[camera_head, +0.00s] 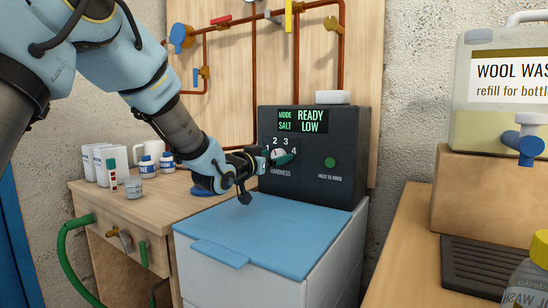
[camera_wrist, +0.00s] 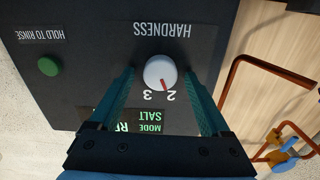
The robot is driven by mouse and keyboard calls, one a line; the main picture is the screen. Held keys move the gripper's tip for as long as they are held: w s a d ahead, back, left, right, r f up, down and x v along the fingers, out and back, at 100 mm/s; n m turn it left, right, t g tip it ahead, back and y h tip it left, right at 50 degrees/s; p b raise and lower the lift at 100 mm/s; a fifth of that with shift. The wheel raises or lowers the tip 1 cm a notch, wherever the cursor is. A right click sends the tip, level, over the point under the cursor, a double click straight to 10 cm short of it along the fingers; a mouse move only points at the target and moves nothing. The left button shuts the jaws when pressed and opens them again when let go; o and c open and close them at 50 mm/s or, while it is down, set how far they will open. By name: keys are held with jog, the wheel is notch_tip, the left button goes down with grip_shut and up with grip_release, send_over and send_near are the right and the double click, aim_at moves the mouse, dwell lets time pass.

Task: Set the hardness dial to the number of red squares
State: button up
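The hardness dial (camera_wrist: 158,70) is a round white knob with a red pointer on the dark control panel (camera_wrist: 85,75). In the upside-down wrist view the pointer aims close to the 2, with the 3 beside it. My gripper (camera_wrist: 160,76) is open, its teal fingers on either side of the knob with a gap on each side. In the head view my gripper (camera_head: 281,158) is at the panel and partly covers the dial. A white strip (camera_head: 112,173) with small red marks stands on the wooden counter; the marks are too small to count surely.
A blue lid (camera_head: 265,235) lies below the panel. A green button (camera_head: 330,162) is right of the dial. White boxes, small bottles and a cup (camera_head: 133,187) stand on the counter (camera_head: 160,210). Copper pipes (camera_head: 340,60) run behind. A wool wash container (camera_head: 505,85) is at right.

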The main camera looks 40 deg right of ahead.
grip_shut()
dwell(0.4)
jog(key=shift+m+b, duration=0.3)
jog(key=shift+b, duration=0.2)
jog(key=m+b, duration=0.8)
jog(key=shift+s+f+b, duration=0.1)
jog(key=shift+b, duration=0.3)
jog(key=shift+o, duration=0.2)
grip_release()
